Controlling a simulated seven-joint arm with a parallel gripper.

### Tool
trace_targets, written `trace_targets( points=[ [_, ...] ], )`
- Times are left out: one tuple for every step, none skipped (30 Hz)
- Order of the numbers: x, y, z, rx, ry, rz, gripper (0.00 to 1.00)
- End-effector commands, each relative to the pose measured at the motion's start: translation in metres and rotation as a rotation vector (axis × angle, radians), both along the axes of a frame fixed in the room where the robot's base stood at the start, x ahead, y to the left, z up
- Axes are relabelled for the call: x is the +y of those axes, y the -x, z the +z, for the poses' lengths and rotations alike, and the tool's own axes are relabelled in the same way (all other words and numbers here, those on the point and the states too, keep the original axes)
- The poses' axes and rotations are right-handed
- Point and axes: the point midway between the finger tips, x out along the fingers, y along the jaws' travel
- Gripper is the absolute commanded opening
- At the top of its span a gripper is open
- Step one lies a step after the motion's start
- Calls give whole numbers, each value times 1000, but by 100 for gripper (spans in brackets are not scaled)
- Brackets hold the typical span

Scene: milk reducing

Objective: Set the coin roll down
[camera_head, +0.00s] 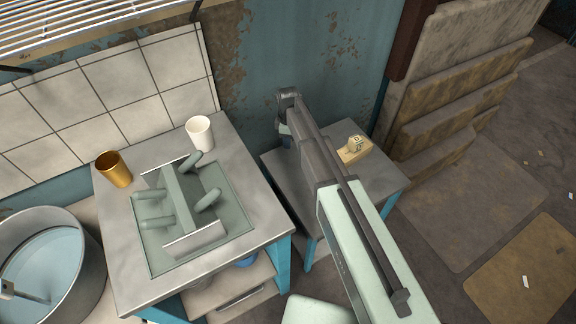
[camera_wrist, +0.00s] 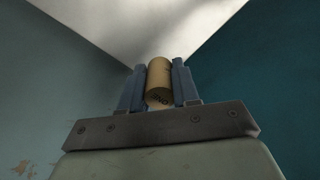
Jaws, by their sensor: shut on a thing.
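The coin roll (camera_wrist: 158,80) is a tan paper-wrapped cylinder with dark print near its lower end. In the wrist view it sits between the two blue-grey fingers of my gripper (camera_wrist: 158,84), which are shut on it, one on each side. In the head view my gripper (camera_head: 284,128) is at the far end of my arm, over the back left part of the small grey side table (camera_head: 385,183). The coin roll cannot be made out there, and I cannot tell how high it is above the table.
A small cream object on a tan block (camera_head: 355,148) is at the side table's back right. The larger table (camera_head: 118,262) on the left holds a gold cup (camera_head: 114,170), a white cup (camera_head: 200,133) and a grey-green fixture (camera_head: 187,208). A blue-painted wall (camera_head: 262,70) stands behind.

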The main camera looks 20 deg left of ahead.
Motion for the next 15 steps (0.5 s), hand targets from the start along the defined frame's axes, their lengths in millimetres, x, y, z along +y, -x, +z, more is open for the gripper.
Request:
trace_targets(
  points=[
    [0, 0, -6, 1, 0, 0, 0],
    [0, 0, -10, 2, 0, 0, 0],
    [0, 0, -15, 1, 0, 0, 0],
    [0, 0, -19, 1, 0, 0, 0],
    [0, 0, -22, 0, 0, 0, 0],
    [0, 0, -25, 1, 0, 0, 0],
    [0, 0, -27, 1, 0, 0, 0],
    [0, 0, -28, 1, 0, 0, 0],
    [0, 0, -31, 1, 0, 0, 0],
    [0, 0, -33, 1, 0, 0, 0],
    [0, 0, -36, 1, 0, 0, 0],
    [0, 0, -40, 0, 0, 0, 0],
    [0, 0, -44, 0, 0, 0, 0],
    [0, 0, -48, 1, 0, 0, 0],
    [0, 0, -54, 1, 0, 0, 0]
  ],
)
